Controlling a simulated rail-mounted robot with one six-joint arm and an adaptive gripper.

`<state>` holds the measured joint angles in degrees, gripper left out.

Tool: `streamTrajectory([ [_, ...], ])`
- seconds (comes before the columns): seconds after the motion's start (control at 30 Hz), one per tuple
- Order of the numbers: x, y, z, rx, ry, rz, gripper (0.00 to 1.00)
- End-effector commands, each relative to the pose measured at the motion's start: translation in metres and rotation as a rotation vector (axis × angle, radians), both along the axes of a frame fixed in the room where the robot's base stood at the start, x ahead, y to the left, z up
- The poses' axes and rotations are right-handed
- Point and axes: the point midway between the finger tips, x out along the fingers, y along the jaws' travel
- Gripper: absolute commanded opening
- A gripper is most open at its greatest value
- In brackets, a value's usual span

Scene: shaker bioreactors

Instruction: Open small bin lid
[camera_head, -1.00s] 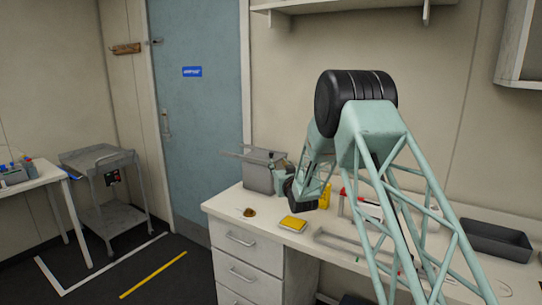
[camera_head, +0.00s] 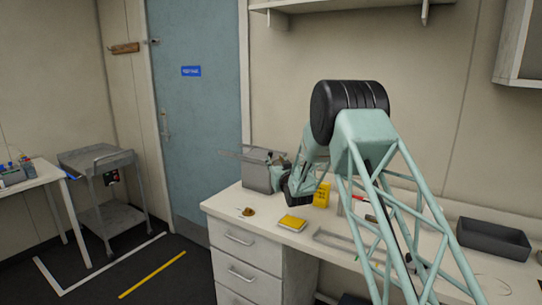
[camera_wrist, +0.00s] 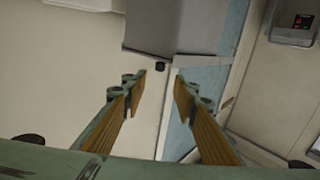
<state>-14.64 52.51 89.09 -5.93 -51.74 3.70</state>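The small grey bin (camera_head: 258,173) stands on the white bench near its left back corner, by the door. A thin flat piece (camera_head: 240,153) at its top reaches out to the left; I cannot tell for sure that it is the lid. My gripper (camera_head: 281,169) is close to the bin's right side, with its fingertips hard to make out. In the wrist view the gripper (camera_wrist: 160,78) is open, with a clear gap between the fingers. A grey box-like surface, seemingly the bin (camera_wrist: 178,28), lies beyond the fingertips, with a small dark knob (camera_wrist: 160,67) near its edge.
A yellow pad (camera_head: 292,223), a small brown object (camera_head: 248,212) and a yellow container (camera_head: 322,195) are on the bench (camera_head: 228,205). A dark tray (camera_head: 493,239) is at the right. The blue door (camera_head: 195,110) is behind, a grey cart (camera_head: 105,180) at the left.

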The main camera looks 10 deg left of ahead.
Motion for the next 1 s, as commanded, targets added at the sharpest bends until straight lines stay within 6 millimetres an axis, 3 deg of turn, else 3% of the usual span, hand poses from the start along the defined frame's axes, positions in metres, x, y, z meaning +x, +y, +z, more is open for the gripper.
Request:
streamTrajectory([
  [1.0, 0.089, 0.031, 0.0, -0.001, -0.001, 0.0, 0.27],
])
